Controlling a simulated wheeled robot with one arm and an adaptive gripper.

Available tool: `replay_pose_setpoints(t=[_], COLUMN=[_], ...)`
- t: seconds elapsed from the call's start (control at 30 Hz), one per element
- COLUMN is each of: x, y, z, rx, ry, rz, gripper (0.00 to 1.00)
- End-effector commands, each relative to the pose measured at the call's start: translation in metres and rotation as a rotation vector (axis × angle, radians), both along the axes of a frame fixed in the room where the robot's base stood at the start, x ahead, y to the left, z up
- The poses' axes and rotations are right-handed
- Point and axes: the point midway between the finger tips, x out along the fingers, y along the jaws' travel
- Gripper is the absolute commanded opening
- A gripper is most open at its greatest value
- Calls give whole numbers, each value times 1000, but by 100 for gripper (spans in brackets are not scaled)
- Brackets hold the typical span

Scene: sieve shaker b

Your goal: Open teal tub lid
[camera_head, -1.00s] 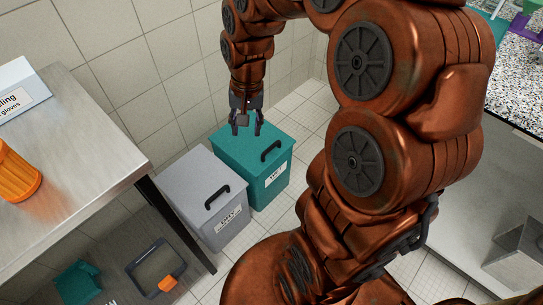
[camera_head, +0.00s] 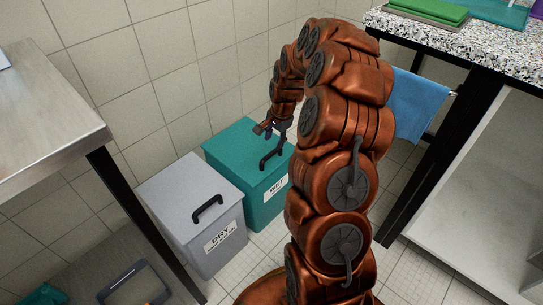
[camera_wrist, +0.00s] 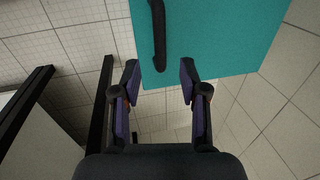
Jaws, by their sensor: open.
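The teal tub (camera_head: 265,207) stands on the floor with its flat teal lid (camera_head: 228,152) shut. A black bar handle (camera_head: 272,158) sits on the lid, and a white label reading "WET" is on the front. My gripper (camera_head: 271,130) is open and empty above the lid, close to the handle. In the wrist view, the lid (camera_wrist: 230,35) fills the top, and the handle (camera_wrist: 158,35) points down towards the gap between my fingertips (camera_wrist: 159,72). I cannot tell how far the fingers are above it. My arm hides the tub's right side.
A grey tub (camera_head: 188,190) labelled "DRY" stands close on the left with its own black handle. A steel table (camera_head: 50,110) is at the left, and a speckled counter (camera_head: 480,45) with a blue cloth (camera_head: 418,105) at the right. The tiled wall is behind the tubs.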

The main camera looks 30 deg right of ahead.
Motion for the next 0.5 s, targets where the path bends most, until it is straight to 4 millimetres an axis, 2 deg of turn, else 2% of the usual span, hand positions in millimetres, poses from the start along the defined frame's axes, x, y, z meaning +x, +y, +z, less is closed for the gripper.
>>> replay_pose_setpoints(t=[0.17, 0.5], x=[2, 12], y=[2, 5], z=[-17, -64], rx=[3, 2], ry=[4, 2], rz=[2, 5], gripper=[43, 43])
